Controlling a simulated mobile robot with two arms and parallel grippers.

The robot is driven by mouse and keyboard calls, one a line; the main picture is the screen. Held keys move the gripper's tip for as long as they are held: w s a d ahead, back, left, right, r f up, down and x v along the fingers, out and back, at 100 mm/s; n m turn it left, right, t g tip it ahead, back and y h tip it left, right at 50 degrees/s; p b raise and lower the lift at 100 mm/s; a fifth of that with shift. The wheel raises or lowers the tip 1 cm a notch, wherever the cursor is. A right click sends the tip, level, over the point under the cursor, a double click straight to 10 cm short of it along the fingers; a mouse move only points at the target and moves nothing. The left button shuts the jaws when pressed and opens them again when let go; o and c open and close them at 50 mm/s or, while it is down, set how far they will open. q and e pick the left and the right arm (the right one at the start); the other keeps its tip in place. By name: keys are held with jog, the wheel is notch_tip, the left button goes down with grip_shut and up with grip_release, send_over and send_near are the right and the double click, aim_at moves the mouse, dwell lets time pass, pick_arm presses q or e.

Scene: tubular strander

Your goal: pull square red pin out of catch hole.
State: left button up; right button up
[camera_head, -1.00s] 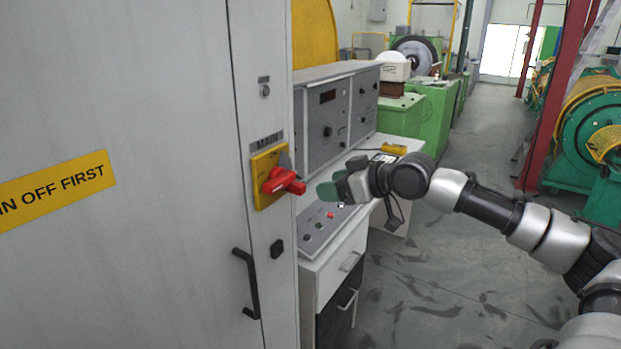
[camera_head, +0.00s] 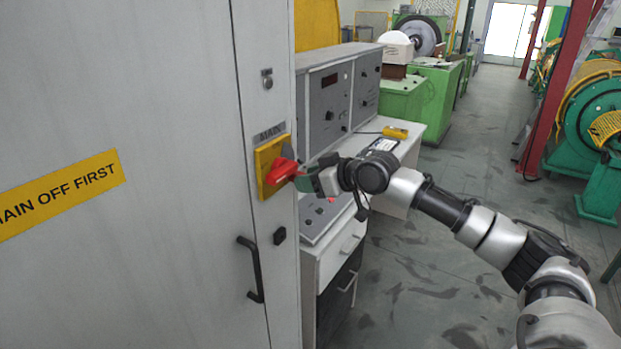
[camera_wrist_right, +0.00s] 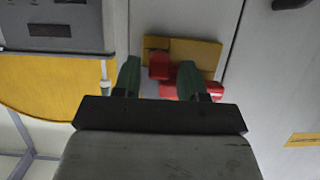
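I cannot make out a separate square red pin or a catch hole. The red part that shows is a chunky handle (camera_head: 281,171) on a yellow plate (camera_head: 272,184) under the label MAIN, on the grey cabinet. My right gripper (camera_head: 306,180) is at the handle's right end, its green fingers partly overlapping it. In the right wrist view the fingers (camera_wrist_right: 158,74) are apart, with part of the red handle (camera_wrist_right: 160,64) showing between and ahead of them. Whether they touch it is unclear. My left gripper is out of view.
The cabinet door (camera_head: 130,260) with a black pull handle (camera_head: 251,269) fills the left. A control desk (camera_head: 335,110) with meters and buttons stands right behind the cabinet edge. Open floor (camera_head: 420,285) lies to the right.

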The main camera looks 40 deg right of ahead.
jog(key=c, duration=0.7)
jog(key=s+b, duration=0.1)
jog(key=s+d+b, duration=0.1)
jog(key=s, duration=0.1)
jog(key=s+d+b, duration=0.1)
jog(key=shift+s, duration=0.3)
dwell(0.6)
